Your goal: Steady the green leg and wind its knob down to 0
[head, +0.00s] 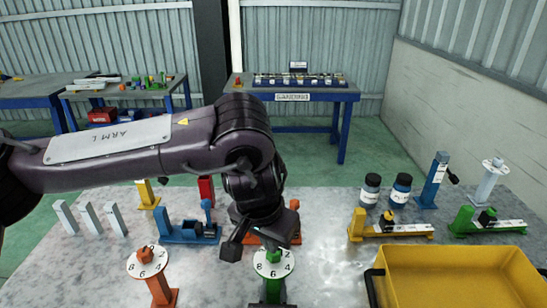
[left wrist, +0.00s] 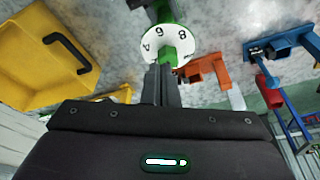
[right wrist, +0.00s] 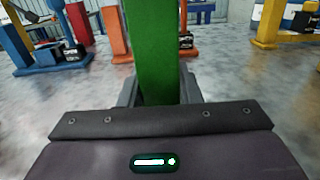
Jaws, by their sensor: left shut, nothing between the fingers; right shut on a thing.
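The green leg (head: 273,290) stands upright at the front middle in the head view. It carries a white numbered dial (head: 284,262) with a green knob (head: 273,256) on top. The knob also shows in the left wrist view (left wrist: 169,57). My left gripper (left wrist: 161,71) is shut and empty, its fingertips right by the knob; I cannot tell whether they touch. I cannot read which number the knob points at. My right gripper (right wrist: 157,94) is shut on the green post (right wrist: 152,50), with a finger on either side.
An orange leg with a dial (head: 147,263) stands to the left. A yellow tray (head: 455,250) with a black handle lies to the right. A yellow clamp (head: 388,227), a green clamp (head: 487,224) and two jars (head: 400,190) stand behind it. My left arm hides part of the table.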

